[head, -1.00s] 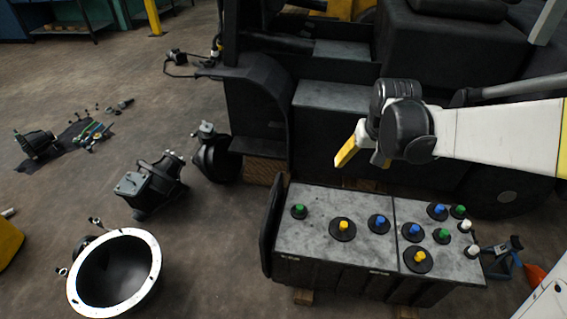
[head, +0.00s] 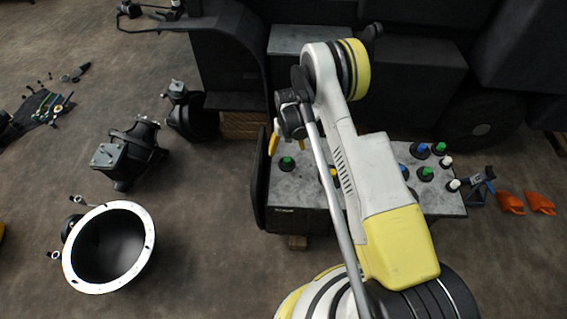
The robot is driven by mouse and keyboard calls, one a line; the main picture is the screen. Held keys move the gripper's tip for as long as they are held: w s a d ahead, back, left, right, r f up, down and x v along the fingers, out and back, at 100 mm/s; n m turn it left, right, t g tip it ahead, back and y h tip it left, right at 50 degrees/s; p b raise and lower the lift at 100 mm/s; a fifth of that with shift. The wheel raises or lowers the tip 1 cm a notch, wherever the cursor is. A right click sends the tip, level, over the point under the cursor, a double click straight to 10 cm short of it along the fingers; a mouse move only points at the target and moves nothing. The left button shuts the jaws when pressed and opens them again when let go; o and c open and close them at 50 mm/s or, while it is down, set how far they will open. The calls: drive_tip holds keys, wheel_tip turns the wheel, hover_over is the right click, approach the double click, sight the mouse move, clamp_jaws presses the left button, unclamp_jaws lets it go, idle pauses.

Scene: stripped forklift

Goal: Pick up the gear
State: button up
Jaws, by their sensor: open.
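Others, with blue posts (head: 421,149) and green posts (head: 426,173), are at the right end. My gripper (head: 287,141) is open, its yellow fingers apart and appearing just above and behind the left green-posted disc in the picture. Nothing shows between the fingers.
White-topped posts (head: 454,185) stand at the box's right edge. A dark panel (head: 262,180) rises at its left end. The forklift body (head: 400,85) is close behind. A large bell housing (head: 110,245) and a black gearbox (head: 128,155) lie on the floor at left.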

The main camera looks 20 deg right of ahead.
sight(287, 159)
wheel_tip(287, 159, down, 9)
drive_tip(key=b, duration=0.4)
drive_tip(key=shift+w+f, duration=0.1)
drive_tip(key=shift+f, duration=0.05)
drive_tip(key=c, duration=1.2)
